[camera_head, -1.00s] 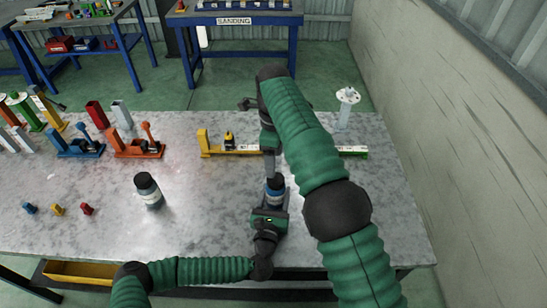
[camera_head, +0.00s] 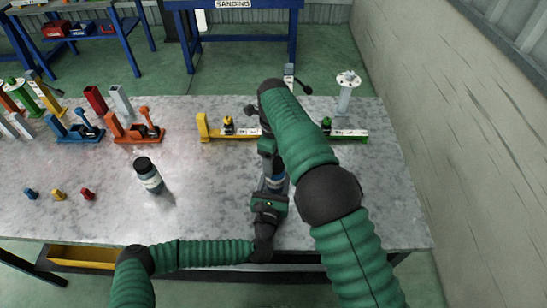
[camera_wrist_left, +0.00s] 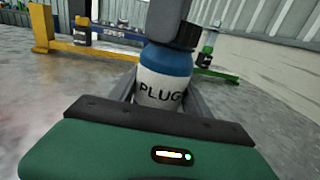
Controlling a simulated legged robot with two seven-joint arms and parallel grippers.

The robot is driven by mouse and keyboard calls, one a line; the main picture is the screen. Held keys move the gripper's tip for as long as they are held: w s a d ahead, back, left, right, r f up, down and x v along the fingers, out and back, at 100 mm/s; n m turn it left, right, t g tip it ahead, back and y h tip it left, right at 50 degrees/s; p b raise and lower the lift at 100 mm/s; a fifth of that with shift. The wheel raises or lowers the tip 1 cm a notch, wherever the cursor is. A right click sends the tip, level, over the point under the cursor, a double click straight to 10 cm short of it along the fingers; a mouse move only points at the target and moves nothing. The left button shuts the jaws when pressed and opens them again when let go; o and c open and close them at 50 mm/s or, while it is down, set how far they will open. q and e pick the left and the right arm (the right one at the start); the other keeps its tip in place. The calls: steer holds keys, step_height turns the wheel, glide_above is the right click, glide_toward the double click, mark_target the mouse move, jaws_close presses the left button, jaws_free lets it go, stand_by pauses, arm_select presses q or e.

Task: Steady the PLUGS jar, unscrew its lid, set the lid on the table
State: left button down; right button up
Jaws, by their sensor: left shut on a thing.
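The PLUGS jar (camera_wrist_left: 162,88) stands on the table, white with a blue upper band, its label facing the left wrist camera. In the head view only a small blue-white part of the jar (camera_head: 277,181) shows between my arms. My left gripper (camera_head: 270,192) is shut around the jar's lower body; its fingers flank the jar in the wrist view. My right gripper (camera_head: 273,168) is directly above the jar.
Another black-lidded jar (camera_head: 149,174) stands to the left. A yellow-ended bar fixture (camera_head: 203,126) lies behind my grippers, and a white-topped post (camera_head: 346,90) stands at the back right. Bare table (camera_head: 215,190) lies left of the PLUGS jar.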

jaws_close()
steer(key=n, duration=0.4)
steer(key=shift+s+n, duration=0.15)
steer(key=shift+n, duration=0.25)
steer(key=n, duration=0.6)
steer(key=shift+s, duration=0.15)
steer(key=n, duration=0.7)
steer(key=shift+d, duration=0.25)
steer(key=n, duration=0.7)
steer(key=shift+d+r, duration=0.1)
steer(key=shift+d, duration=0.1)
steer(key=n, duration=0.6)
steer(key=shift+w+d+n, duration=0.1)
steer(key=shift+w+n, duration=0.1)
steer(key=shift+n, duration=0.1)
steer(key=n, duration=0.3)
steer(key=shift+w+n, duration=0.1)
steer(key=shift+n, duration=0.2)
steer(key=n, duration=0.3)
steer(key=shift+w, duration=0.1)
arm_select(q)
steer(key=shift+d, duration=0.1)
arm_select(e)
steer(key=n, duration=0.5)
steer(key=shift+w, duration=0.15)
steer(key=shift+r, duration=0.1)
steer(key=shift+r, duration=0.15)
